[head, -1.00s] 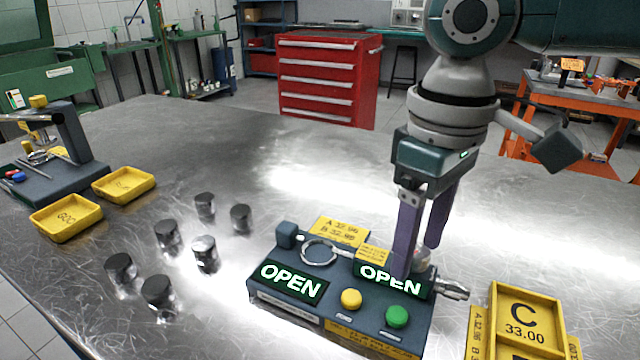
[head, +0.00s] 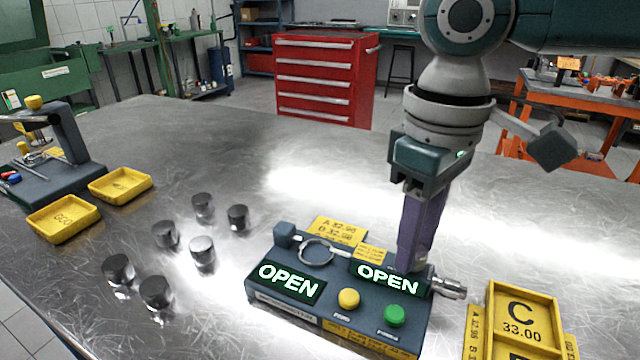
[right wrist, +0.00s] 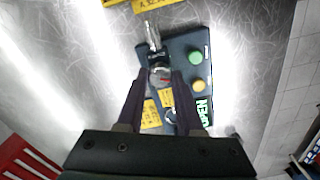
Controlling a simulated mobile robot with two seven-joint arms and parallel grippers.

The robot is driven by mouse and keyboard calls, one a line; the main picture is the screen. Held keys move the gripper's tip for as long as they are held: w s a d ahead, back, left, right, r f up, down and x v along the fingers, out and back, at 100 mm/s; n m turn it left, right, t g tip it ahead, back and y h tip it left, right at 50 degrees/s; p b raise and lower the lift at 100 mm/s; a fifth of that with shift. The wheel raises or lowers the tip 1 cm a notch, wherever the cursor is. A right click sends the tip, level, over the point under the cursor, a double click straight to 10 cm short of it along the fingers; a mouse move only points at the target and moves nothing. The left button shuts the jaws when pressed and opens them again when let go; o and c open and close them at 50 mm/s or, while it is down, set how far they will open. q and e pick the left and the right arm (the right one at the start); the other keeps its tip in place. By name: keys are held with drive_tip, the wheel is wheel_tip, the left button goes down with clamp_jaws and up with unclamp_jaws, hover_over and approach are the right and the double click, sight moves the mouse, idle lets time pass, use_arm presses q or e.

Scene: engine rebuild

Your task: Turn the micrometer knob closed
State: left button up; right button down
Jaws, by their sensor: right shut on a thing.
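The micrometer fixture is a dark blue-grey box (head: 330,312) on the metal table, with two displays (head: 290,281) that both read OPEN. A silver micrometer barrel (head: 449,288) sticks out at its right end. My right gripper (head: 412,262) points down at that end, its fingers lined up one behind the other in the head view. In the right wrist view my right gripper (right wrist: 160,78) has a finger on each side of the round knob (right wrist: 160,74), which carries a red mark, and is shut on it. The fingers hide the knob in the head view. My left gripper is not in view.
A yellow button (head: 349,298) and a green button (head: 394,315) sit on the box top. A yellow tray marked C (head: 490,335) stands close to the right. Several dark pistons (head: 202,252) stand to the left, with two yellow trays (head: 62,218) beyond them.

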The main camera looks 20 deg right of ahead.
drive_tip(key=shift+r+n+p, duration=0.2)
drive_tip(key=shift+n+p, duration=0.3)
drive_tip(key=shift+p, duration=0.3)
drive_tip(key=n+p, duration=0.5)
drive_tip(key=shift+n, duration=0.4)
drive_tip(key=n+p, duration=0.1)
drive_tip(key=n, duration=0.2)
drive_tip(key=shift+a+n+p, duration=0.1)
drive_tip(key=shift+n+p, duration=0.2)
drive_tip(key=shift+p, duration=0.1)
drive_tip(key=n, duration=0.2)
drive_tip(key=shift+f+n+p, duration=0.1)
drive_tip(key=shift+n+p, duration=0.25)
drive_tip(key=shift+n, duration=0.05)
drive_tip(key=n, duration=0.3)
drive_tip(key=shift+n, duration=0.4)
drive_tip(key=n, duration=0.4)
drive_tip(key=shift+n, duration=1.4)
